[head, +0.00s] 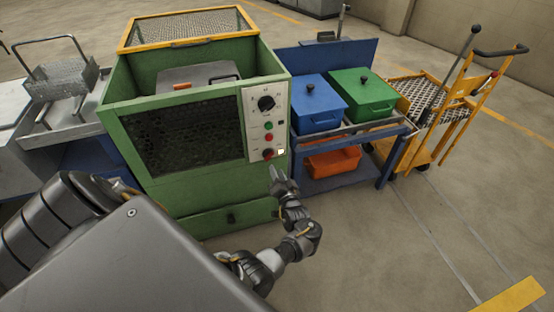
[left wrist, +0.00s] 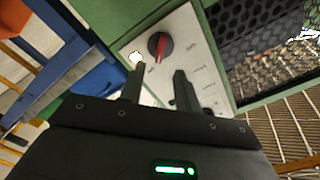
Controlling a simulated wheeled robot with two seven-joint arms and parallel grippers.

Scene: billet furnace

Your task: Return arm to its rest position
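My left gripper (head: 279,174) is in front of the green furnace (head: 176,195), just below the lower right of its white control panel (head: 254,125). In the left wrist view the two fingers (left wrist: 156,82) stand apart with nothing between them, pointing toward the panel (left wrist: 190,50). A black knob with a red mark (left wrist: 158,45) is ahead of the fingertips; the fingers appear apart from it. In the head view this red and black knob (head: 268,153) sits low on the panel beside a small lit white square (head: 281,151). My right gripper is not in view.
Right of the furnace, a blue bench (head: 387,172) carries a blue box (head: 318,104) and a green box (head: 361,95), with an orange bin (head: 334,163) below. A yellow cart (head: 440,110) stands farther right. A metal sink-like stand (head: 67,112) is left. The floor at right front is clear.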

